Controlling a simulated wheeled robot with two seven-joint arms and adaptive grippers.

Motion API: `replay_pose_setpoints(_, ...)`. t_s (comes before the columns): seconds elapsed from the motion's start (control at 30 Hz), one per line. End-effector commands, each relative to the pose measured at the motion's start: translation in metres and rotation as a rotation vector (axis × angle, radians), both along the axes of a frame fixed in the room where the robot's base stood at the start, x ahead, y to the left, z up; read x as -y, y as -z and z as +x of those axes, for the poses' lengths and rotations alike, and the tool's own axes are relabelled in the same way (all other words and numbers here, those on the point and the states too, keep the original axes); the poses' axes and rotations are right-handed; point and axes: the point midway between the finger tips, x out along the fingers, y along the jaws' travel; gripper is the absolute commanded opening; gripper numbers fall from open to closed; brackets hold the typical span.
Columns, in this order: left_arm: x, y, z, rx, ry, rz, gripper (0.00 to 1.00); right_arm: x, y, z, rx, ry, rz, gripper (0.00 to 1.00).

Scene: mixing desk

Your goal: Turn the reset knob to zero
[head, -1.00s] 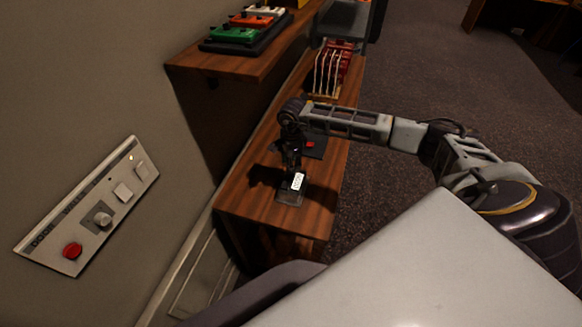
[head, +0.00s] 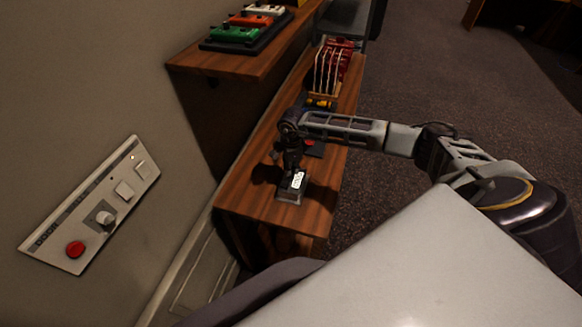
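A small dark box (head: 288,197) with a white label (head: 298,180) sits near the front end of the lower wooden shelf. The label's writing is too small to read. My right gripper (head: 285,165) points down just behind and above this box; I cannot tell whether it touches it or whether its dark fingers are open. No knob shows clearly on the box. A grey round knob (head: 105,218) sits on the wall panel (head: 60,250), which is lettered DOOR, far to the left of the gripper. I cannot tell which one is the reset knob. My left gripper is out of view.
The panel also has a red button (head: 75,249) and white switches (head: 124,190). A red button (head: 310,142) on a dark base lies behind my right gripper. A rack of upright cards (head: 328,72) stands farther back. The upper shelf (head: 225,68) overhangs at left.

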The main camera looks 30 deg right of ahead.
Motion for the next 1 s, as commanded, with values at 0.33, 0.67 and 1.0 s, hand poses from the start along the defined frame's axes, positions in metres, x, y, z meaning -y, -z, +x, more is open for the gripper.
replay_pose_setpoints(0.33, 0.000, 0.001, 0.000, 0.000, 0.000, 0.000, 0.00, 0.000, 0.000, 0.000, 0.000, 0.010, 0.000, 0.00)
replay_pose_setpoints(0.67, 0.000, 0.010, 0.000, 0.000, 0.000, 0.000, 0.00, 0.000, 0.001, 0.001, 0.002, 0.109, 0.001, 0.00)
replay_pose_setpoints(1.0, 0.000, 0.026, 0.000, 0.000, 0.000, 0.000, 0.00, -0.001, 0.001, 0.002, 0.004, 0.331, 0.002, 0.00)
